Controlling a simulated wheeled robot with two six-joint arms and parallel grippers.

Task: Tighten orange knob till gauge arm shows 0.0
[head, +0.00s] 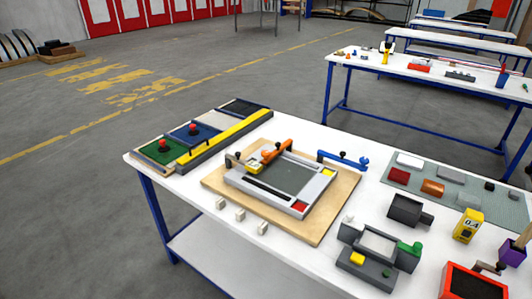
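An orange arm-like part (277,151) with dark round ends lies across the back edge of a grey frame (306,207) on a wooden board (323,226). A small yellow block (254,167) sits at its left end; any marking on it is too small to read. A separate yellow block (468,226) at the right of the table shows what looks like "0.4". I cannot tell which orange part is the knob, nor which part is the gauge arm. Neither of my grippers is in view.
A blue clamp-like arm (343,160) stands at the board's back edge. Green and blue panels with red knobs (163,147) are at the left. A grey fixture (376,265), a red box (474,284) and a grey mat (437,168) crowd the right.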

